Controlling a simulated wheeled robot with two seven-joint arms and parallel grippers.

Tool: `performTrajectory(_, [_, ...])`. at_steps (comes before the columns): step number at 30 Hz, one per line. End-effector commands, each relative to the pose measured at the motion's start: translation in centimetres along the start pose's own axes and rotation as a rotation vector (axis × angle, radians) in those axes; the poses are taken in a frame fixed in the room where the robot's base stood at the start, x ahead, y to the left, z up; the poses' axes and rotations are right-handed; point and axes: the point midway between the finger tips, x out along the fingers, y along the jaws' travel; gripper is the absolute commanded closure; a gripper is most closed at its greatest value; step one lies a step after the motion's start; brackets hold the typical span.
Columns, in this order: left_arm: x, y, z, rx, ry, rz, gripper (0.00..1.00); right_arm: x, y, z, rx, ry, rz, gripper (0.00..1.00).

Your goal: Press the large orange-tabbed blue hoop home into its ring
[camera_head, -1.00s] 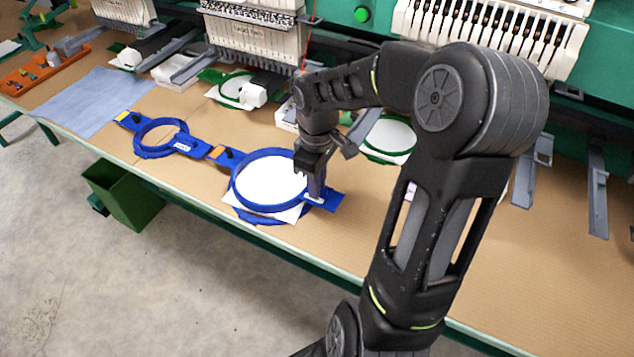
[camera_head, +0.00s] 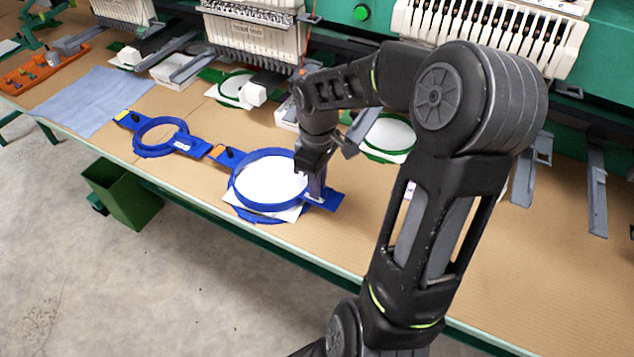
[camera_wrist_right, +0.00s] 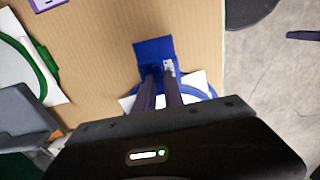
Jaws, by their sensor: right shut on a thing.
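The large blue hoop (camera_head: 236,192) has an orange tab (camera_head: 216,151) at its left end and white fabric (camera_head: 268,180) across it. It lies over a blue ring (camera_head: 250,216) near the table's front edge, and white backing shows between the two. I cannot tell how far the hoop sits in the ring. My right gripper (camera_head: 314,192) points down at the hoop's right end, shut on it beside the blue end tab (camera_head: 332,201). In the right wrist view the fingers (camera_wrist_right: 160,84) meet at the blue tab (camera_wrist_right: 153,50); the arm's housing hides most of the hoop. My left gripper is not seen.
A smaller blue hoop (camera_head: 150,148) lies left of the large one. Green hoops (camera_head: 376,152) sit behind, under the embroidery machines (camera_head: 490,38). A blue cloth (camera_head: 92,100) lies at the left. A green bin (camera_head: 122,196) stands below the table edge. The table's right is mostly clear.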

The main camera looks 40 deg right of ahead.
Motion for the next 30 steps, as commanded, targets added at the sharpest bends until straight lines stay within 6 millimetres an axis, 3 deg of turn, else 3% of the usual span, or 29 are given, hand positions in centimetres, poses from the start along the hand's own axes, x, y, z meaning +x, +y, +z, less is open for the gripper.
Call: performTrajectory(30, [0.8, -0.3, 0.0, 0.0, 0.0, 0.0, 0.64, 1.3, 0.1, 0.1, 0.0, -0.002, -0.001, 1.0])
